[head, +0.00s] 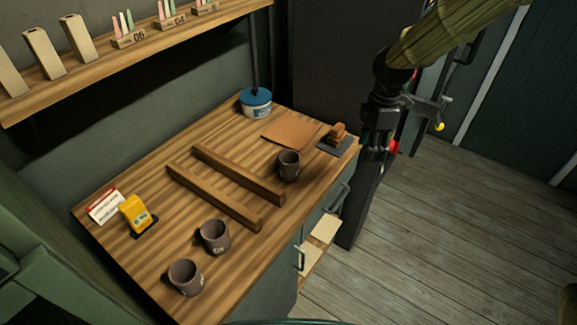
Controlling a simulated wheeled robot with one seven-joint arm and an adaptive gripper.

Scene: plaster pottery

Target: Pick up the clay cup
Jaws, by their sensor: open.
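Three dark brown cups stand on the wooden worktop. One clay cup (289,166) is beside the far end of two wooden bars, near the right front edge. A second cup (215,237) and a third cup (186,278) stand near the left front, both with small pale marks on their sides. I cannot tell which cup the task means. My gripper (385,150) is open, to the right of the worktop and apart from every cup. Its fingers are small and partly lost against the dark background.
Two wooden bars (214,198) lie parallel mid-worktop. A blue-lidded tub (257,103), a brown flat sheet (291,134) and a brown block on a dark pad (337,143) sit at the far end. A yellow device (135,214) and red-white box (106,207) are left. A shelf (130,52) hangs above.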

